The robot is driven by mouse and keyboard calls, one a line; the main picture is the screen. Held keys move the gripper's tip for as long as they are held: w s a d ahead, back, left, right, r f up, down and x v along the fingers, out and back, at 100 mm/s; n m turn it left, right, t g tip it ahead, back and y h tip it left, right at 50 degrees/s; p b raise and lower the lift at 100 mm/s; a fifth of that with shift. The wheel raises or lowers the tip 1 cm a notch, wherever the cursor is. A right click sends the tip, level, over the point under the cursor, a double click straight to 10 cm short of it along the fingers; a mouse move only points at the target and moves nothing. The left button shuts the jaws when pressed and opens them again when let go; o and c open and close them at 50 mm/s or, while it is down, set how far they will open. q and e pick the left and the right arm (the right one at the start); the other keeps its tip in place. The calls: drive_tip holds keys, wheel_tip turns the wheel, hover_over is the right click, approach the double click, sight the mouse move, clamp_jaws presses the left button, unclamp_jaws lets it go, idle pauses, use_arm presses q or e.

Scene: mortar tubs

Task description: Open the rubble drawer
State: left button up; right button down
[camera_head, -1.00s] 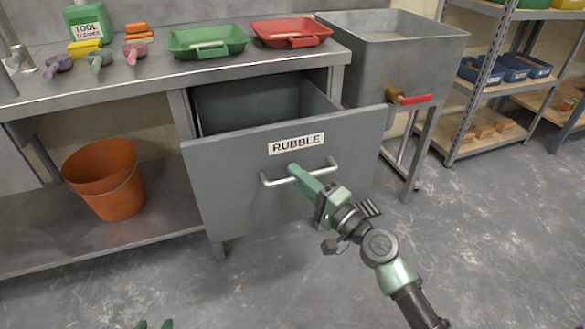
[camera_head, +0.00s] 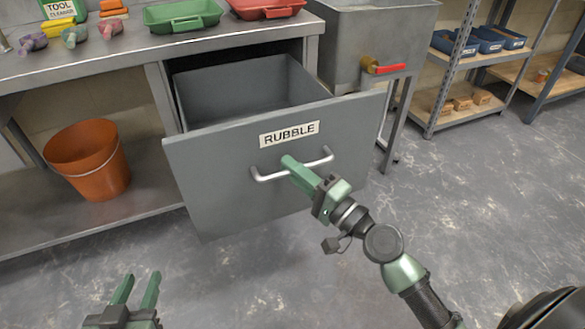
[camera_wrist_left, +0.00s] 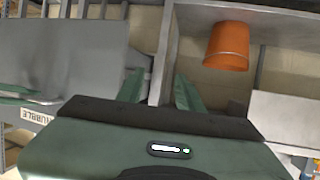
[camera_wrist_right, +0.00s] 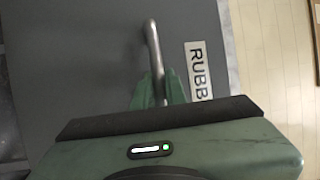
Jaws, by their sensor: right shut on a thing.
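The rubble drawer (camera_head: 225,160) is a grey metal drawer under the bench, labelled RUBBLE (camera_head: 289,134). It stands well out of the bench, and its inside, as far as it shows, looks empty. A silver bar handle (camera_head: 270,177) runs across its front. My right gripper (camera_head: 290,163) is shut on the handle near its middle; the right wrist view shows the handle (camera_wrist_right: 153,45) between the fingers. My left gripper (camera_head: 137,285) is open and empty, low in front of the bench and left of the drawer. Its spread fingers also show in the left wrist view (camera_wrist_left: 158,92).
An orange bucket (camera_head: 88,160) stands on the bench's lower shelf, left of the drawer. A sink with a red-handled tap (camera_head: 385,69) is to the right, then a shelving unit (camera_head: 440,90). Green (camera_head: 182,14) and red trays sit on the bench top. Floor ahead of the drawer is clear.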

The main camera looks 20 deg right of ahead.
drive_tip(key=c, duration=1.7)
unclamp_jaws()
